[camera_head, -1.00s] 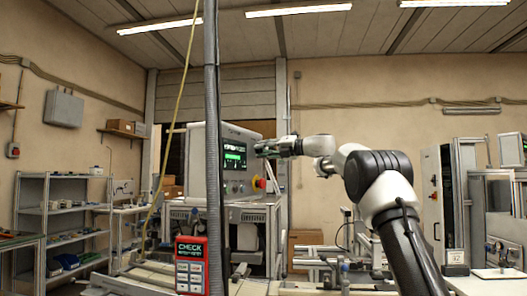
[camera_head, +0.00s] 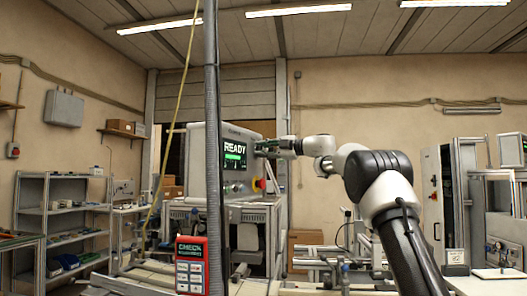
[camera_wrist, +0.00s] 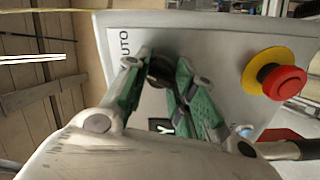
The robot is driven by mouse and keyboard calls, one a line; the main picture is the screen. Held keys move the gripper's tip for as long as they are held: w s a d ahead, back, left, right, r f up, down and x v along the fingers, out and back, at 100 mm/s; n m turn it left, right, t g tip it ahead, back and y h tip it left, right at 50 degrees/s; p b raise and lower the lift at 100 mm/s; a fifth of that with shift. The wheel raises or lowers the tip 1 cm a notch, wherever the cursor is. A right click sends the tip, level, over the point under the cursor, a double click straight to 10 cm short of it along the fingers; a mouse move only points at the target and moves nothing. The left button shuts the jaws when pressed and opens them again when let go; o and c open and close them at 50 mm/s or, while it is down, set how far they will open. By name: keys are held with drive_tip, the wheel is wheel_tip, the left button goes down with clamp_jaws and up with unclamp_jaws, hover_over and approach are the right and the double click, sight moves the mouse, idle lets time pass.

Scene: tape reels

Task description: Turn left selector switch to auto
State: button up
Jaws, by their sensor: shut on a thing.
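The control box (camera_head: 206,165) stands on a metal frame, its screen (camera_head: 235,151) showing READY and a green bar. My gripper (camera_head: 262,147) is at the right part of its front panel. In the wrist view my gripper's green fingers (camera_wrist: 160,82) are shut on a dark round selector knob (camera_wrist: 160,70). Lettering ending in "UTO" (camera_wrist: 125,43) is printed on the panel beside the knob. The knob's pointer direction is hidden by the fingers.
A red emergency stop button (camera_wrist: 284,82) on a yellow ring sits beside my gripper on the panel. A grey vertical hose (camera_head: 212,120) and a red CHECK device (camera_head: 190,265) stand in front of the box. Shelves (camera_head: 65,215) are at the left.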

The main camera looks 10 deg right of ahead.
drive_tip(key=shift+m, duration=0.7)
drive_tip(key=o, duration=1.1)
drive_tip(key=shift+c, duration=0.2)
drive_tip(key=shift+d, duration=0.1)
drive_tip(key=v, duration=1.2)
